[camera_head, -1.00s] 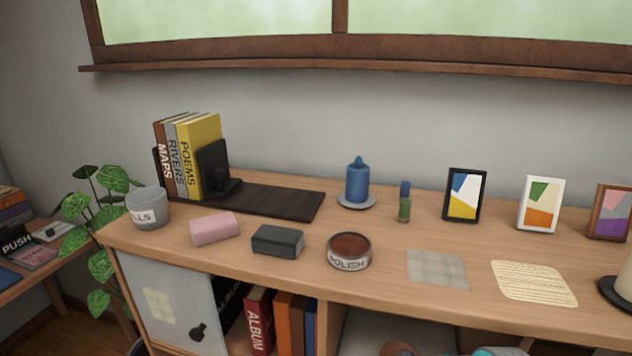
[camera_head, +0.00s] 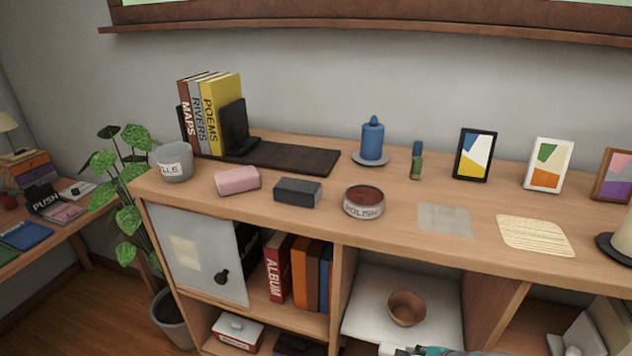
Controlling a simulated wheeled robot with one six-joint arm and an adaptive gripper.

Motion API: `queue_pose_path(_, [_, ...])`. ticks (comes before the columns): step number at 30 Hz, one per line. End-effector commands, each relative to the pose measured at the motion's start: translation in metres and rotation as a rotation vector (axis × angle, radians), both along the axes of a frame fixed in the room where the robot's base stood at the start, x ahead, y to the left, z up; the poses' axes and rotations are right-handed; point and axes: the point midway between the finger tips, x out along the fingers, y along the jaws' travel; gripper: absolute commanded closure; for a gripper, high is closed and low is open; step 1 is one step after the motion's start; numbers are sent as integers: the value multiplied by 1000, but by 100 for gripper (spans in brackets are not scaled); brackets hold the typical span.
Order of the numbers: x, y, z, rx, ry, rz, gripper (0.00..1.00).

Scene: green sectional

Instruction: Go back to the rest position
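My gripper is not in view. Only a small white and teal piece, likely part of my own arm, shows at the bottom edge of the head view, right of centre. Whether the gripper is open or holds anything is hidden. The wooden shelf unit (camera_head: 300,228) stands in front of me, and nothing of mine is seen touching its top.
A bowl (camera_head: 406,308) sits below. A plant (camera_head: 128,185) stands left.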

Motion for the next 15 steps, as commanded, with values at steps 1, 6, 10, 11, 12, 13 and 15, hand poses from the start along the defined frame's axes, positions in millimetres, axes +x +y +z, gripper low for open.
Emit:
queue_pose_path(1, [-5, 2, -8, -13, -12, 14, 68])
queue_pose_path(6, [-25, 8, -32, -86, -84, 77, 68])
queue_pose_path(10, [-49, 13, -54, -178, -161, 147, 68])
queue_pose_path(11, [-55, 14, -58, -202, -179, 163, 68])
queue_pose_path(12, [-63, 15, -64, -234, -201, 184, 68])
queue_pose_path(13, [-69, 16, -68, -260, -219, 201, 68])
queue_pose_path(15, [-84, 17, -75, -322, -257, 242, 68])
